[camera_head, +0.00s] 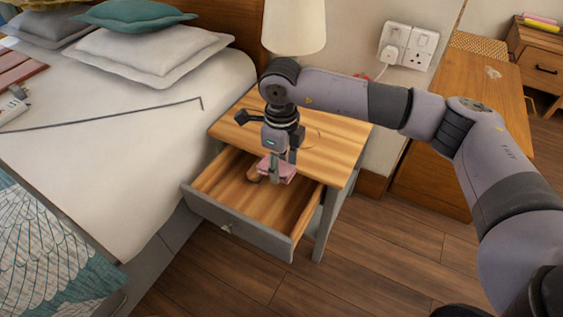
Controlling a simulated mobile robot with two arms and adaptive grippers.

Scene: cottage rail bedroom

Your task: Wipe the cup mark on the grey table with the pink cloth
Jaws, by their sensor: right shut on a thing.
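The grey table (342,170) is a bedside table with a wooden top and grey frame, between the bed and the wall. A faint curved line, perhaps the cup mark (318,136), shows on its top just right of my right gripper, which partly hides it. My right gripper (279,168) points down and is shut on the pink cloth (289,172). In the picture, the cloth overlaps the top's front edge and the open drawer; its exact height is unclear. My left gripper is out of view.
The table's drawer (232,194) is pulled open, with a small brown thing (254,175) by the cloth. A lamp (294,25) stands behind. The bed (110,130) is at left, a wooden cabinet (470,110) at right. The floor in front is clear.

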